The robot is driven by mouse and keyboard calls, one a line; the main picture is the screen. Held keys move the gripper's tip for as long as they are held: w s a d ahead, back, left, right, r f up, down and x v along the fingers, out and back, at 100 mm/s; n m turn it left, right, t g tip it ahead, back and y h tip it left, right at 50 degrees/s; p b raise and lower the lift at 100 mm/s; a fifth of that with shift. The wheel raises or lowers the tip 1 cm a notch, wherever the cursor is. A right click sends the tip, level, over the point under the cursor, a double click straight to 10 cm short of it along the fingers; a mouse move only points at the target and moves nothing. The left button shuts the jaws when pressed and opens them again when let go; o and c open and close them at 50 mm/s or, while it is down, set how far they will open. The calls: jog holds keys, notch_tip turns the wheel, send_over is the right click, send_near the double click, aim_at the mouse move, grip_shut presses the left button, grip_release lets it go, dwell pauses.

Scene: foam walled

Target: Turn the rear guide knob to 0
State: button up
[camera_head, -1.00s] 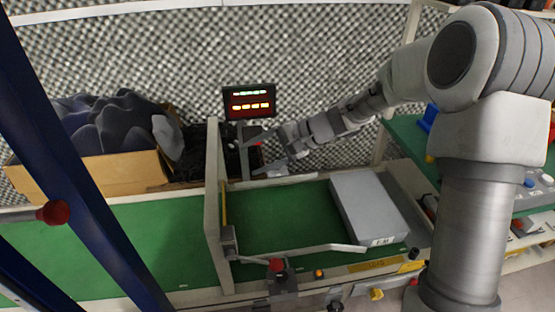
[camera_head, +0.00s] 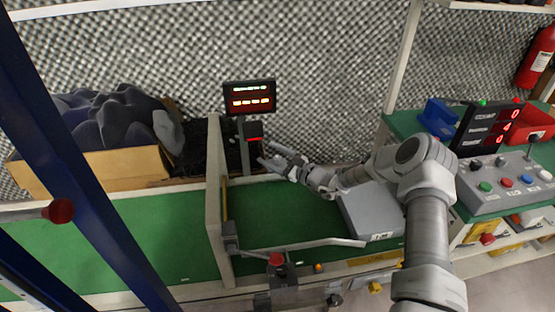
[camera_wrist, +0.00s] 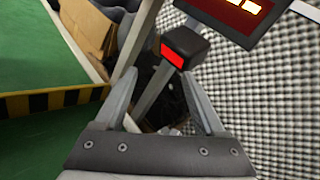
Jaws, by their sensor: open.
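I cannot make out the rear guide knob for certain in either view. My gripper (camera_head: 269,154) is open and empty over the back edge of the green conveyor (camera_head: 275,210). In the wrist view the fingers of my gripper (camera_wrist: 158,76) stand apart. A black box with a lit red window (camera_wrist: 184,50) shows just beyond the fingertips, apart from them. The same black box (camera_head: 255,130) stands behind the conveyor in the head view. A red-topped knob (camera_head: 277,259) sits at the front edge, by the pale front guide bar (camera_head: 310,243).
A display (camera_head: 250,98) stands on a post behind the conveyor. An upright pale panel (camera_head: 214,180) crosses the belt left of my gripper. A grey box (camera_head: 370,213) lies right, partly behind my arm. A carton of dark foam (camera_head: 120,165) is at back left.

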aim_at(279, 163)
jog(key=w+d+f+m+t+h, duration=0.1)
jog(key=d+f+m+h, duration=0.1)
jog(key=f+m, duration=0.1)
jog(key=w+d+f+m+t+h, duration=0.1)
jog(key=d+f+m+t+h, duration=0.1)
jog(key=f, duration=0.4)
jog(key=w+d+f+m+t+h, duration=0.1)
jog(key=d+f+m+t+h, duration=0.1)
jog(key=d+f+m, duration=0.1)
jog(key=shift+d+f+m, duration=0.15)
jog(key=shift+f+m, duration=0.65)
jog(key=shift+f, duration=0.15)
jog(key=b+x, duration=0.5)
jog(key=x, duration=0.5)
jog(key=shift+f, duration=0.1)
jog(key=shift+b+x, duration=0.4)
jog(key=shift+x, duration=0.55)
jog(key=shift+r, duration=0.2)
grip_shut()
